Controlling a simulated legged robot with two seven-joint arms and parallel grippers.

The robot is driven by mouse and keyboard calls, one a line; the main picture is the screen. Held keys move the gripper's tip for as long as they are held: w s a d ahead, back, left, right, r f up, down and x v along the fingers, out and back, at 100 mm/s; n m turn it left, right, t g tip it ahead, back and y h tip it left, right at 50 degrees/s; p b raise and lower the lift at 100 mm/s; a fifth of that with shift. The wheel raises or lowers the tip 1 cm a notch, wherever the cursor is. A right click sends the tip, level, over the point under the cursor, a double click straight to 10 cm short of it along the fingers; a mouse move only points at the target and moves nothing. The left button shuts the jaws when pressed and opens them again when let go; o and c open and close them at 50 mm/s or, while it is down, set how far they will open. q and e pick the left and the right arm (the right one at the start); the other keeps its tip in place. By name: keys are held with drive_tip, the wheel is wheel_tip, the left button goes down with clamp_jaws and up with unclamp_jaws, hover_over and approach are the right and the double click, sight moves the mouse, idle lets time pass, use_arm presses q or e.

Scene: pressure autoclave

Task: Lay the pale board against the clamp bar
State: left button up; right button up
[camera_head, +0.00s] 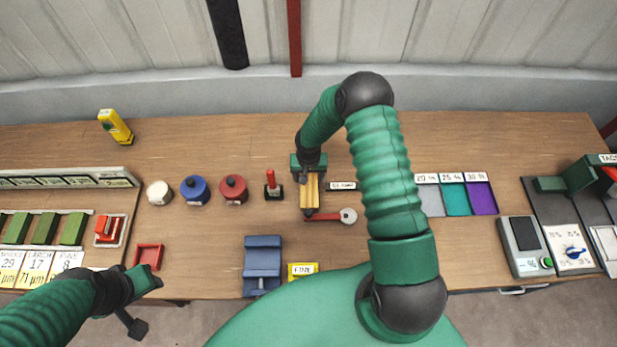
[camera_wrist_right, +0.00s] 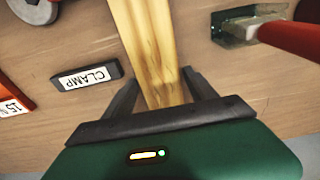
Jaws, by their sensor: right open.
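The pale board (camera_head: 312,190) is a narrow yellowish wooden strip, near the middle of the bench. It also shows in the right wrist view (camera_wrist_right: 150,45), running up from between my right fingers. My right gripper (camera_head: 309,172) is above the board's far end. Its fingers (camera_wrist_right: 155,88) are open, one on each side of the board, with gaps visible. A red bar with a grey round end (camera_head: 325,217) lies at the board's near end; it may be the clamp bar. A "CLAMP" label (camera_wrist_right: 88,77) is beside the board. My left gripper (camera_head: 145,281) is over the bench's front left, its fingers unclear.
A red-handled tool (camera_head: 273,187) stands close left of the board. Red (camera_head: 233,189), blue (camera_head: 195,190) and white (camera_head: 159,192) pots stand farther left. A blue holder (camera_head: 262,262) and yellow label block (camera_head: 302,271) sit in front. Coloured trays (camera_head: 455,198) lie right.

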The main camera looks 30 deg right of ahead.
drive_tip(key=shift+a, duration=0.1)
drive_tip(key=shift+c, duration=1.3)
clamp_jaws()
drive_tip(key=shift+r, duration=0.1)
drive_tip(key=shift+r, duration=0.35)
wheel_tip(320, 180, up, 9)
drive_tip(key=b, duration=0.2)
